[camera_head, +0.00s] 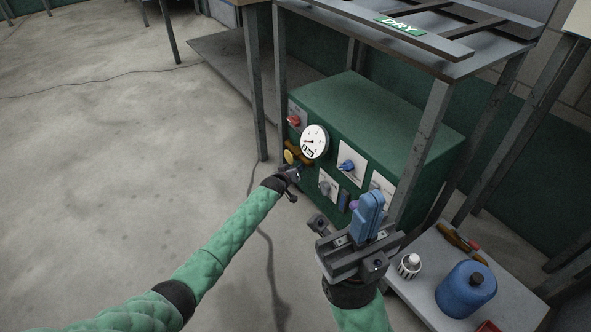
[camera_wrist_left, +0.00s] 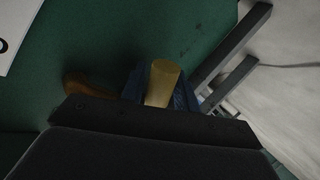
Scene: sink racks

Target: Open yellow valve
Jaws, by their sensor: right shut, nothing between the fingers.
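The yellow valve knob (camera_head: 290,157) is on the left end of the green box's front face, below the white gauge. An orange-brown part sits right beside it. My left gripper (camera_head: 291,182) is at the box front, just below the valve. In the left wrist view the yellow valve (camera_wrist_left: 162,82) shows as a short yellow cylinder between the blue fingers of the left gripper (camera_wrist_left: 158,92). Whether both fingers press on it cannot be told; the dark gripper body hides the lower part. My right gripper (camera_head: 368,212) is shut and empty, its blue fingers pointing up in front of the box.
The green box (camera_head: 392,112) carries a gauge (camera_head: 314,142), a red knob (camera_head: 293,120) and a blue knob (camera_head: 347,167). A metal rack leg (camera_head: 424,150) stands close to the right gripper.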

